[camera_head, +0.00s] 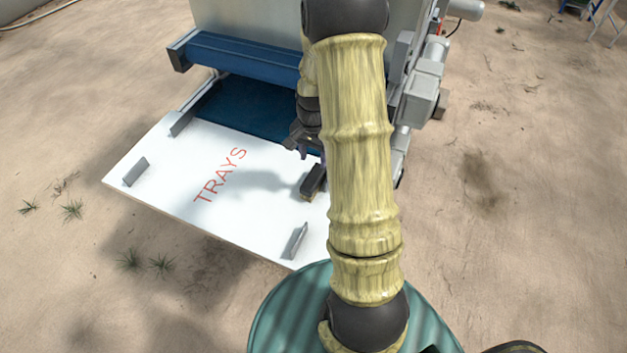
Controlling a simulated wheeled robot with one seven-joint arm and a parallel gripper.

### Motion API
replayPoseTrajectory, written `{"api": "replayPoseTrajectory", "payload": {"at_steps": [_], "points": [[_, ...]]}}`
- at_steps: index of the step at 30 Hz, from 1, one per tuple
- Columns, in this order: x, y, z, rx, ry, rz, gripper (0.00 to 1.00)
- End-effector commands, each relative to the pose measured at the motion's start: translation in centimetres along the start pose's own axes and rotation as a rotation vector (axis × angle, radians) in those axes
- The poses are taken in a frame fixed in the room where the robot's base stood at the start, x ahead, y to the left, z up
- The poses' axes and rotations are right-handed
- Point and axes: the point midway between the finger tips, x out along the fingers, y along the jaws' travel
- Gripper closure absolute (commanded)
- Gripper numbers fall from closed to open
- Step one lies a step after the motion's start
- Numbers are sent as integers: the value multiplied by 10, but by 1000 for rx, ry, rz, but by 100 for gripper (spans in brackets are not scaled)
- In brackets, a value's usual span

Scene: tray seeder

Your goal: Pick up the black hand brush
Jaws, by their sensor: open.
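The black hand brush (313,179) lies on the right part of a white board marked "TRAYS" in red. It is a short dark block, partly hidden on its right by my arm. My gripper (303,152) is just beyond and above the brush, pointing down towards the board. It is open and looks empty. Its fingers are small and dark here, and part of it is hidden behind my arm. A gap shows between the gripper and the brush, but I cannot tell its height.
The white board (160,200) carries small grey upright brackets (134,171), one also near its front right corner (295,241). Motors (425,90) stand at right. Sandy ground surrounds it.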

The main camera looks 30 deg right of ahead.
Motion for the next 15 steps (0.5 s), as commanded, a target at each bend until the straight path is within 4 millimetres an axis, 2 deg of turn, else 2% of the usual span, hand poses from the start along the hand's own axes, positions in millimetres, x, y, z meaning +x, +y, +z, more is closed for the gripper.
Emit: {"api": "replayPoseTrajectory", "payload": {"at_steps": [3, 6, 9, 15], "points": [[21, 1, 1, 0, -5, 3, 56], [34, 1, 0, 0, -3, 2, 56], [41, 0, 0, 1, -1, 1, 56], [42, 0, 0, 0, 0, 0, 56]]}}
